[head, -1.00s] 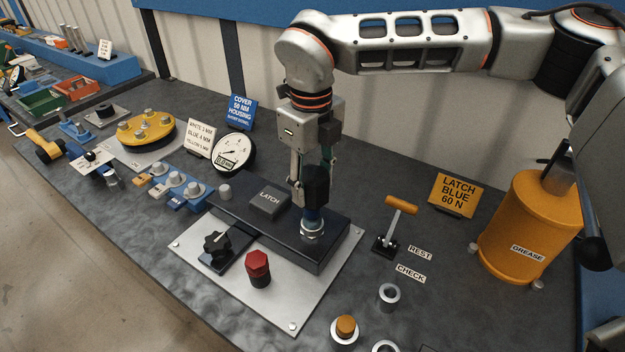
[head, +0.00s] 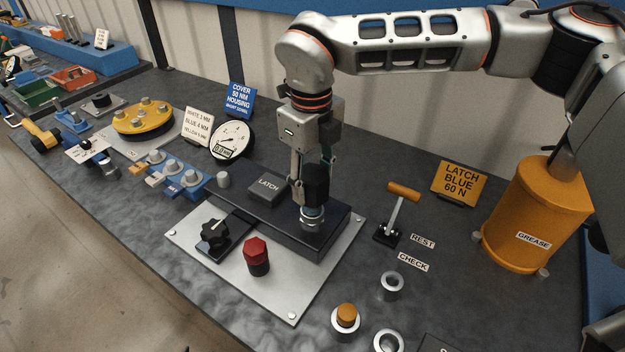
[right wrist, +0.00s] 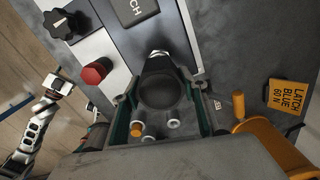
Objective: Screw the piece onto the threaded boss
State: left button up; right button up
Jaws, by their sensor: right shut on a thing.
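My right gripper (head: 313,190) reaches down over the dark block on the silver plate (head: 325,280). It is shut on a black cylindrical piece (head: 316,183) with a blue band low on it, held upright. The metal threaded boss (head: 311,226) is directly under the piece, at the right end of the block. Piece and boss look in line and very close or touching; I cannot tell whether the threads engage.
A LATCH block (head: 268,187), black star knob (head: 214,234) and red knob (head: 257,257) stand near the boss. To the right are an orange-handled lever (head: 402,195), metal rings (head: 391,285) and an orange grease drum (head: 535,220). A gauge (head: 231,141) stands behind.

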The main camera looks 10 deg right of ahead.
jog(key=shift+f+b, duration=0.4)
jog(key=shift+f, duration=0.2)
dwell(0.4)
jog(key=shift+f+b, duration=0.65)
jog(key=shift+f, duration=0.5)
